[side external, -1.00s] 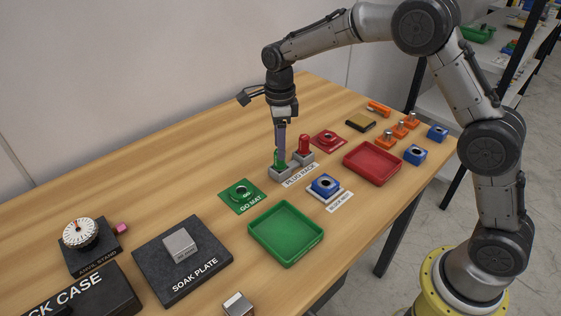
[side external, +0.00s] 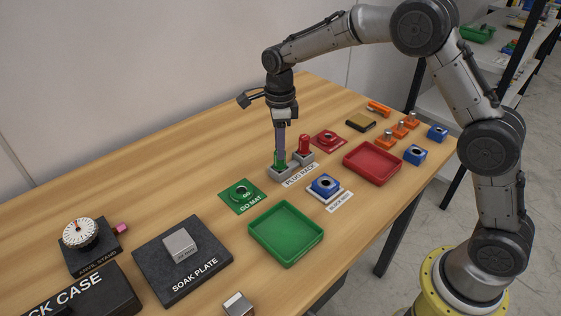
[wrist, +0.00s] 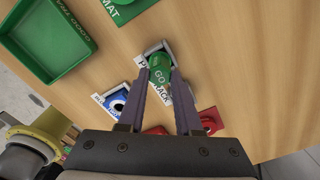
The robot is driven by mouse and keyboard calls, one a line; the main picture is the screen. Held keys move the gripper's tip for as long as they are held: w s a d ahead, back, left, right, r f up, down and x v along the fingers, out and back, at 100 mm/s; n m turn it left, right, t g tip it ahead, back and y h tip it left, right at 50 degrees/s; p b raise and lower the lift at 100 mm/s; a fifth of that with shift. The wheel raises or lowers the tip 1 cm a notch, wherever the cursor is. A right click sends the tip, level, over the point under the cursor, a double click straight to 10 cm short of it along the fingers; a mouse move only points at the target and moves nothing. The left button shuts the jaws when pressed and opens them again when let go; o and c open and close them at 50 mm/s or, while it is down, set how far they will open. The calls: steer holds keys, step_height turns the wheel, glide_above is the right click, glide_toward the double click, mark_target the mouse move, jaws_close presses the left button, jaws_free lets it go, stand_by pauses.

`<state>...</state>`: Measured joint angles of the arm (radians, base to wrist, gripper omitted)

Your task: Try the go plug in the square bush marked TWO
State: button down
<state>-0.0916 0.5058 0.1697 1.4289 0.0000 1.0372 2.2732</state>
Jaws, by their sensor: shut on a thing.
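The green go plug (wrist: 160,68), marked GO on its top, stands in the grey plug rack (side external: 283,174). My gripper (side external: 280,160) points straight down over the rack and is shut on the go plug; in the wrist view a fingertip lies on each side of the green head. A blue square bush (side external: 324,183) with a round bore sits on a white plate in front of the rack. Two more blue square bushes, a nearer one (side external: 415,154) and a farther one (side external: 437,132), stand at the right of the table.
A red plug (side external: 304,144) stands beside the go plug in the rack. Around it are a green go mat (side external: 232,204), a red mat (side external: 340,145), a green tray (side external: 263,222) and a red tray (side external: 373,177). Orange blocks (side external: 399,130) stand farther right.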

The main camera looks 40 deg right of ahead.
steer(key=shift+r, duration=0.15)
step_height(320, 180, up, 8)
stand_by(1.2)
steer(key=shift+f, duration=0.25)
steer(key=s+d+r+n, duration=0.1)
steer(key=s+d, duration=0.3)
steer(key=s, duration=0.8)
steer(key=shift+d+r, duration=0.2)
steer(key=shift+d, duration=0.05)
steer(key=shift+f, duration=0.1)
